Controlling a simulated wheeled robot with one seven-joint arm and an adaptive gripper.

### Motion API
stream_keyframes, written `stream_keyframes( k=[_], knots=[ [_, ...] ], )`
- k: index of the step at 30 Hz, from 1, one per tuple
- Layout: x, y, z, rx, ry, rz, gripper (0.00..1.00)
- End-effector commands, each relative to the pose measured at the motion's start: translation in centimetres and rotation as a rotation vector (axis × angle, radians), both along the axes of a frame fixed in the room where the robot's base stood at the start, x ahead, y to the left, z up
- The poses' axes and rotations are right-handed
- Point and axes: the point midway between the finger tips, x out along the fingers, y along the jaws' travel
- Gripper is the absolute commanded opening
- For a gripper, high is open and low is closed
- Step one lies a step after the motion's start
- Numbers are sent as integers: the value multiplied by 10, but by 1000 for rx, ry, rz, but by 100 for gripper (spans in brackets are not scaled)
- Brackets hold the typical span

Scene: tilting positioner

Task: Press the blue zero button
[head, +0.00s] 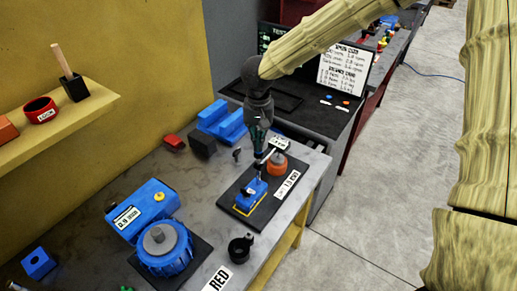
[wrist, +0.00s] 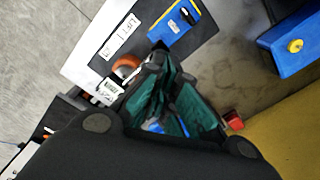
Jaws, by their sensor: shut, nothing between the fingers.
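My gripper (head: 259,165) points down over the black plate at the right end of the workbench, its fingers shut and empty. The dark fingers with teal pads (wrist: 165,95) also fill the middle of the wrist view. Below it, a blue block (head: 250,194) sits on the plate, beside a round orange part (head: 277,163). The blue block also shows in the wrist view (wrist: 172,22), apart from the fingers. No button marked zero can be read. A tiny blue spot lies on the dark rear desk; I cannot tell whether it is the button.
A blue box (head: 148,208) with a yellow knob and a blue round table (head: 165,249) stand at the left. Blue blocks (head: 221,122) and a red part (head: 174,142) lie behind. A black cup (head: 241,248) stands near the front edge. A yellow shelf (head: 70,118) juts out left.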

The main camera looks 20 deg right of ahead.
Motion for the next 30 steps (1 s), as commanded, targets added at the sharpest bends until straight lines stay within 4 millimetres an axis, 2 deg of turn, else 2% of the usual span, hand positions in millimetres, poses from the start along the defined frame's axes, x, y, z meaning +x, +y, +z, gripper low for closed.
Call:
stream_keyframes(
  k=[21,30],
  knots=[
    [0,0,-16,0,0,0,0],
    [0,0,-14,0,0,0,0]
  ],
)
